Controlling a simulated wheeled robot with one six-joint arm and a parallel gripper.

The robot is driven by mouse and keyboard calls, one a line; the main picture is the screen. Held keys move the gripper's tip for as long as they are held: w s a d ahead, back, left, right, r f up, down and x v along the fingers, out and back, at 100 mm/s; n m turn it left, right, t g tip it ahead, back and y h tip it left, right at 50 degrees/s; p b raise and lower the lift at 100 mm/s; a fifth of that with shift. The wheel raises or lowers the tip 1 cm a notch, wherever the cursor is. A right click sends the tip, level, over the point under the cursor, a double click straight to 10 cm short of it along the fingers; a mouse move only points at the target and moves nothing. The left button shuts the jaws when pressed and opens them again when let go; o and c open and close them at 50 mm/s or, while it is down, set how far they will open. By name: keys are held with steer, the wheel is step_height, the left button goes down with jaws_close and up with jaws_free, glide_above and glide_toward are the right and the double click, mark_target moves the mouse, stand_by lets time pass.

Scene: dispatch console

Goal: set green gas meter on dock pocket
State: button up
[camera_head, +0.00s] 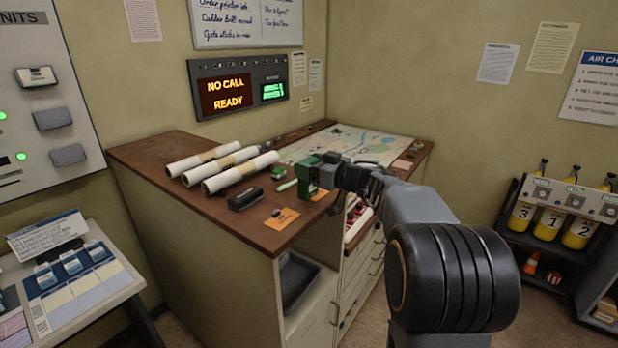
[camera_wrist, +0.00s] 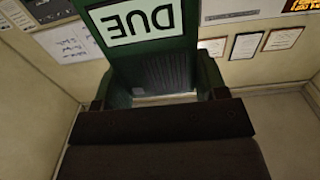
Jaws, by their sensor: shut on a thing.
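My gripper (camera_head: 328,172) reaches over the wooden-topped console and is shut on the green gas meter (camera_head: 304,178). In the wrist view the meter (camera_wrist: 150,58) fills the upper middle, with a white label reading DUE upside down. The dark gripper fingers stand on either side of its lower part. In the head view the meter is above the console top near its front edge; whether it touches cannot be told. I cannot pick out the dock pocket for certain; a sloped stand (camera_head: 82,285) at left holds several blue-topped devices.
Rolled papers (camera_head: 207,162), a black case (camera_head: 246,199), a small green object (camera_head: 278,172) and an orange card (camera_head: 282,218) lie on the console top (camera_head: 160,155). A grey bin (camera_head: 297,282) is below its front edge. Yellow cylinders (camera_head: 549,222) stand in a rack at right.

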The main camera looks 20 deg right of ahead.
mark_target(306, 191)
steer(key=shift+w+a+f, duration=0.1)
steer(key=shift+a+f, duration=0.1)
steer(key=shift+f, duration=1.5)
steer(key=shift+f, duration=0.1)
steer(key=o, duration=0.6)
steer(key=shift+f, duration=0.1)
steer(key=o, duration=0.4)
steer(key=shift+o, duration=0.2)
